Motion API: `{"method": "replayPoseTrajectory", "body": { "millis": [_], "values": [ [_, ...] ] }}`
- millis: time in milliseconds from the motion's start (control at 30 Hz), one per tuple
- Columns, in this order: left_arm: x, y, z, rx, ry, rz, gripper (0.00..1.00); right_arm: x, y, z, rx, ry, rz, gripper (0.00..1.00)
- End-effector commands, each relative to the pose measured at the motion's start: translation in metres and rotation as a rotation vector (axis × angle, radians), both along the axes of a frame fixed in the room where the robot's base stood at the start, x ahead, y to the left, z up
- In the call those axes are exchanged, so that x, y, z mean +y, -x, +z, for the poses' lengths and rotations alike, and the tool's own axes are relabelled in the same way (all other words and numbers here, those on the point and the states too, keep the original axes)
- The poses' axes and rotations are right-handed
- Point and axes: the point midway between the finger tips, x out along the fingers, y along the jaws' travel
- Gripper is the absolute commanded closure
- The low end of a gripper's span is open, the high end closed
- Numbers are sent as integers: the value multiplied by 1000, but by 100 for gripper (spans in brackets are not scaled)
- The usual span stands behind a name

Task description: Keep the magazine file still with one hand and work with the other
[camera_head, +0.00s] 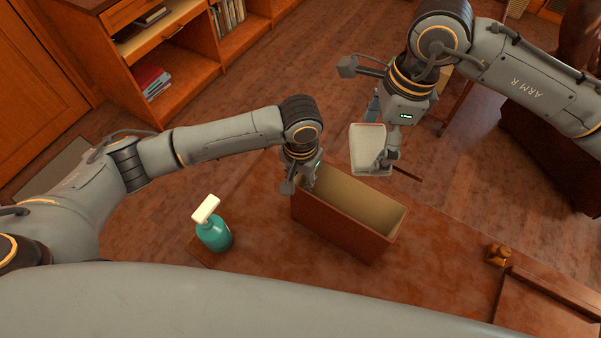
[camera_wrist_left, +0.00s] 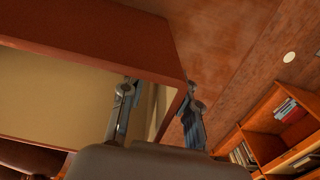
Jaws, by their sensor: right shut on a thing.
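The magazine file (camera_head: 335,228) is a long red-brown box with a tan inside, standing open side up on the table. My left gripper (camera_head: 307,188) is at its left end. In the left wrist view the fingers of that gripper (camera_wrist_left: 158,110) stand apart on either side of the file's end wall (camera_wrist_left: 166,112), one inside and one outside, with gaps showing. My right gripper (camera_head: 384,160) is shut on a pale, book-like block (camera_head: 367,141), held above and behind the file, apart from it. The inside of the file looks empty where visible.
A teal spray bottle (camera_head: 214,235) with a white head stands left of the file. A small brass-brown object (camera_head: 498,254) stands at the right, near a raised wooden panel (camera_head: 540,305). The table (camera_head: 430,290) is clear between them. A shelf unit (camera_head: 190,65) stands behind on the floor.

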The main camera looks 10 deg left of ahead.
Motion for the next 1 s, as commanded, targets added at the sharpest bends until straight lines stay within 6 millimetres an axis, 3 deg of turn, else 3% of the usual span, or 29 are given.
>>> {"method": "replayPoseTrajectory", "body": {
  "millis": [233,367,400,1000],
  "values": [
    [0,0,0,-1,1,-1,71,0,0,0,0,0,0,32],
    [0,0,0,-1,1,-1,97,0,0,0,0,0,0,32],
    [0,0,0,-1,1,-1,100,0,0,0,0,0,0,32],
    [0,0,0,-1,0,0,100,0,0,0,0,0,0,32]
  ]
}}
